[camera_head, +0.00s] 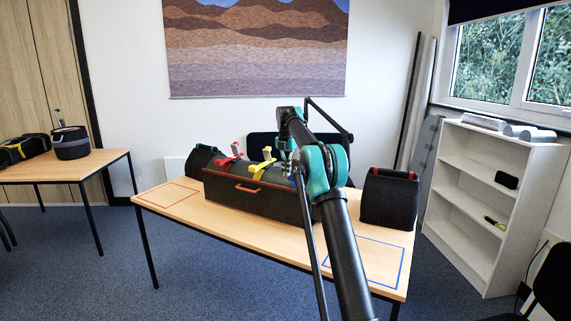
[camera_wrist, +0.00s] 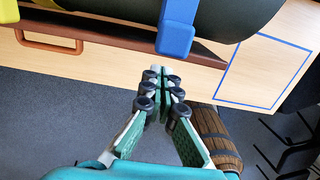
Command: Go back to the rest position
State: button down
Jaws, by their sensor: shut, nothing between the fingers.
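My gripper (camera_wrist: 163,75) shows in the wrist view with its teal fingers together at the tips and nothing between them. It points toward the front edge of the table, just below a blue clip (camera_wrist: 175,35) in that picture. In the head view my arm rises from the bottom centre and bends over the table; the fingers are mostly hidden behind its teal joints. A long dark box (camera_head: 262,202) with a wooden handle lies on the table (camera_head: 158,208). A dark green roll lies along it, with a red clip (camera_head: 229,162) and a yellow clip (camera_head: 262,168) over it.
A black bag (camera_head: 389,200) with a red handle stands on the right of the table, behind a blue outline (camera_head: 402,262). A red outline marks the left end. White shelves (camera_head: 487,210) stand right; a side table (camera_head: 102,162) stands left. A brown barrel-shaped thing (camera_wrist: 217,140) shows beside my fingers.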

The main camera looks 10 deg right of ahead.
notch_tip(320, 180, up, 5)
jog(key=s+d+f+m+t, duration=0.1)
jog(key=s+d+m, duration=0.1)
jog(key=s+m, duration=0.75)
jog(key=s+d+f+m+t, duration=0.1)
jog(key=s+f+m, duration=0.5)
jog(key=s, duration=0.9)
jog(key=s+d+f+m+t, duration=0.1)
jog(key=s+f+m, duration=0.6)
jog(key=s, duration=0.9)
jog(key=s+d+f+m, duration=0.1)
jog(key=s+f+m, duration=0.5)
jog(key=s+f, duration=0.4)
jog(key=s, duration=0.6)
jog(key=shift+d+f+t, duration=0.25)
jog(key=shift+f+t, duration=0.1)
jog(key=shift+t, duration=0.05)
